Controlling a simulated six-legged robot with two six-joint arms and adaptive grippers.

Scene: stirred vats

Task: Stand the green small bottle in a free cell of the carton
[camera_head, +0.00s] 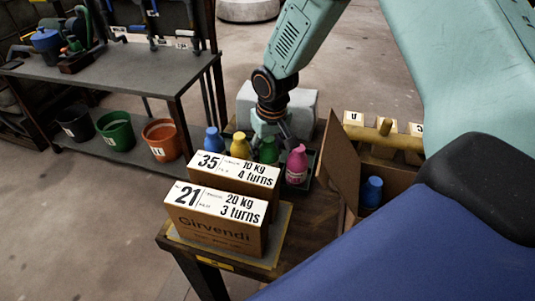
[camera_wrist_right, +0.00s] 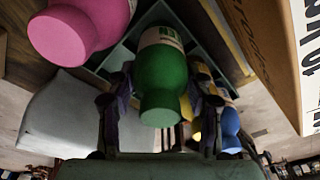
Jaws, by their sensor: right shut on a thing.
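The green small bottle (camera_head: 268,151) stands in a row with other bottles behind the labelled boxes in the head view. My right gripper (camera_head: 270,136) reaches down over it and is shut on it. In the right wrist view the green bottle (camera_wrist_right: 162,80) sits between the two fingers. The carton (camera_head: 396,178) stands open at the right, with a raised flap (camera_head: 338,160) on its left side. A blue bottle (camera_head: 371,192) is inside it. My blue and black body part covers the carton's front right, so its other cells are hidden. My left gripper is out of view.
Blue (camera_head: 214,140), yellow (camera_head: 240,146) and pink (camera_head: 297,164) bottles stand close beside the green one. Two labelled boxes, 35 (camera_head: 232,176) and 21 (camera_head: 214,218), stand in front. A yellow bar (camera_head: 379,136) with labels is behind the carton.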

